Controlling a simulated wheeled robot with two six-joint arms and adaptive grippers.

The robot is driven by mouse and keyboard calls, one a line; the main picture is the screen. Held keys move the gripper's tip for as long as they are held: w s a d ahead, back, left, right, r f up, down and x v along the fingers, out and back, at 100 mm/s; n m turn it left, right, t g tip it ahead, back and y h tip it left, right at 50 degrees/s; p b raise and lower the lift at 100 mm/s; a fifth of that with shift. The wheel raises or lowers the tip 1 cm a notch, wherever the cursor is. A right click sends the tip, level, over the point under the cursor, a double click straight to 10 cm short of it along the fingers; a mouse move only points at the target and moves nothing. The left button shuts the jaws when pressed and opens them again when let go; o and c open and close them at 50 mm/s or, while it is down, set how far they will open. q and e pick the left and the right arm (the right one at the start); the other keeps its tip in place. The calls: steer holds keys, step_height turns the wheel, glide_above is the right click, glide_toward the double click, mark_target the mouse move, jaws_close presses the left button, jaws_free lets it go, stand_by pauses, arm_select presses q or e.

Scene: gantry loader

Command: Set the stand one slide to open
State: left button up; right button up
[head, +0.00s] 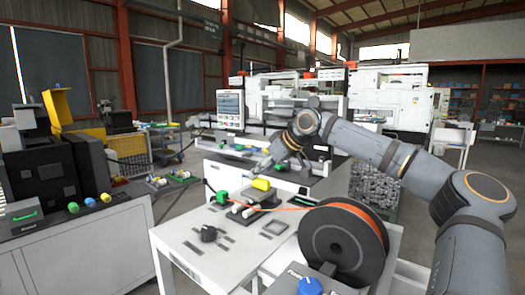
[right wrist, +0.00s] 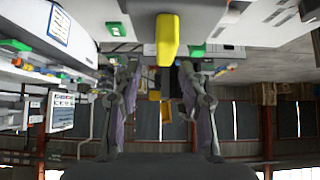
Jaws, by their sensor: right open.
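The slide looks to be the small unit on the white stand (head: 190,240), with a yellow block (head: 261,184), a green cap (head: 222,197) and pale cylinders. I cannot read a label or tell whether the slide is open or shut. My right gripper (head: 275,163) is above and just behind the yellow block in the head view. In the right wrist view the right gripper (right wrist: 160,75) has its fingers spread apart with nothing held. The yellow block (right wrist: 167,40) shows ahead, in line with the gap between the fingertips. My left gripper is not in view.
An orange-wound black spool (head: 343,240) stands at the stand's right, with an orange strand running to the unit. A blue knob (head: 309,286) is at the front edge. A black knob (head: 208,233) sits on the stand. A grey cabinet (head: 85,255) stands left.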

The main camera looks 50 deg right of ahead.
step_height(320, 180, up, 7)
steer(key=shift+r, duration=0.15)
stand_by(0.6)
